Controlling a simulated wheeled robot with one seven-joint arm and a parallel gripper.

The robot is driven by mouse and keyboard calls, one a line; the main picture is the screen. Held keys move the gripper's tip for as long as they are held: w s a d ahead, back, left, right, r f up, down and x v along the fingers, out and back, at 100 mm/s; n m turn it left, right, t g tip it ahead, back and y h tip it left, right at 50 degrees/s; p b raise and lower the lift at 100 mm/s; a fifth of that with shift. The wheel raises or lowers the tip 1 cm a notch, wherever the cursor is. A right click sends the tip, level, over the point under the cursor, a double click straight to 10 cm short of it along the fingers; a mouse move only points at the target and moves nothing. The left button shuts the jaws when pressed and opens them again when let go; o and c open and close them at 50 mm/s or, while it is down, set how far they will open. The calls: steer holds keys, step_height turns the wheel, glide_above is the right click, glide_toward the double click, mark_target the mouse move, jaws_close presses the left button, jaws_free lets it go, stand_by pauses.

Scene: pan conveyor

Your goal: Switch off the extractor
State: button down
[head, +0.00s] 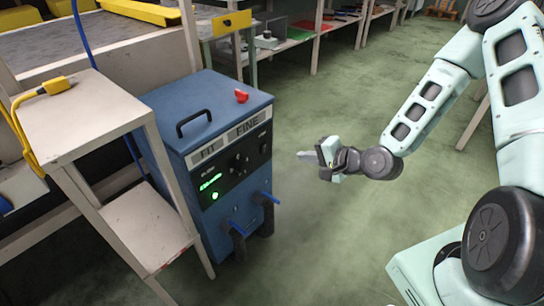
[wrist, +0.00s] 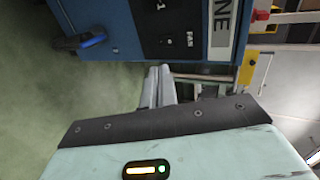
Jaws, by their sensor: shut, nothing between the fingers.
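The extractor appears to be the blue cabinet (head: 215,145), standing on the floor left of centre in the head view. Its black front panel (head: 225,175) carries knobs, a green lit display (head: 210,182) and a round green light (head: 215,196). A red knob or button (head: 241,96) sits on its top. My gripper (head: 300,155) is shut and empty, in the air to the right of the cabinet, apart from it. In the wrist view the closed fingers (wrist: 158,82) point toward the blue cabinet (wrist: 110,25), seen sideways.
A pale small table (head: 80,115) with a yellow plug and cable (head: 45,88) stands close left of the cabinet. Benches stand behind. The green floor (head: 330,240) around my gripper is clear.

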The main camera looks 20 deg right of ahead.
steer(key=shift+w+d+f, duration=0.1)
steer(key=shift+d, duration=0.1)
steer(key=b, duration=0.3)
glide_toward(264, 146)
step_height(264, 146, down, 4)
steer(key=w+a, duration=0.1)
steer(key=w, duration=0.1)
steer(key=shift+w+a+r, duration=0.2)
steer(key=shift+w+a, duration=0.15)
steer(key=shift+w, duration=0.15)
steer(key=shift+w+a+r, duration=0.15)
steer(key=shift+w+a, duration=0.15)
steer(key=shift+w, duration=0.15)
steer(key=shift+w+a+r+b, duration=0.15)
steer(key=shift+w+a+b, duration=0.15)
steer(key=shift+w, duration=0.2)
